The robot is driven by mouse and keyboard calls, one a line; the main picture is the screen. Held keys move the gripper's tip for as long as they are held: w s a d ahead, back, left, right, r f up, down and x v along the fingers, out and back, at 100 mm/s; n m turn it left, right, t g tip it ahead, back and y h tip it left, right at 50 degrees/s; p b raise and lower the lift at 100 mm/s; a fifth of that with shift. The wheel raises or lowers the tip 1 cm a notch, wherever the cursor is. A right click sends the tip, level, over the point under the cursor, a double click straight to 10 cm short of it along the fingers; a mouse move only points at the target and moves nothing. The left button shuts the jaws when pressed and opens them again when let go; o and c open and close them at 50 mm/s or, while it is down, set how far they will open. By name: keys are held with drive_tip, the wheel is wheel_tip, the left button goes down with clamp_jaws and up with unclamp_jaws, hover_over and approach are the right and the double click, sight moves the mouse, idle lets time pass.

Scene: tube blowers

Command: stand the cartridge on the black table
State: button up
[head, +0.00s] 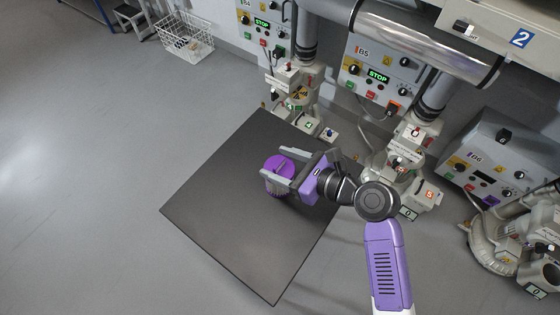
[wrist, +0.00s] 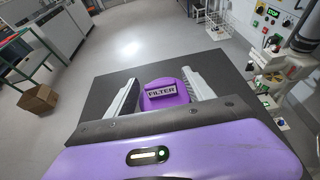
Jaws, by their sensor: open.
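The cartridge (head: 276,163) has a round purple top and a paler ribbed side. It appears upright on the black table (head: 225,215), though its base is partly hidden by a finger. In the wrist view the purple cartridge (wrist: 166,103) carries a "FILTER" label and sits between the two grey fingers. My gripper (head: 274,166) is open, with one finger on each side of the cartridge. A gap shows beside the fingers in the wrist view; contact is not clear. The black table also shows in the wrist view (wrist: 220,70).
Blower machines with control boxes (head: 380,75) and tubes stand along the table's far and right sides. A white wire basket (head: 185,40) and a stool are at the back left. The table's left and front parts are bare. Open grey floor lies left.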

drive_tip(key=shift+r, duration=0.2)
drive_tip(key=v, duration=1.2)
drive_tip(key=shift+f, duration=0.1)
drive_tip(key=s+d+f+n+t+h, duration=0.2)
drive_tip(key=s+d+f+n+h, duration=0.25)
drive_tip(key=s, duration=0.25)
drive_tip(key=s+d+f+n+t+h, duration=0.1)
drive_tip(key=s+d+f+n+h, duration=0.2)
drive_tip(key=s+d+n+h, duration=0.25)
drive_tip(key=s+r+n+t, duration=0.3)
drive_tip(key=s+r+n, duration=0.8)
drive_tip(key=n, duration=0.4)
drive_tip(key=shift+s+r+n+t+h+b, duration=0.3)
drive_tip(key=shift+s, duration=0.55)
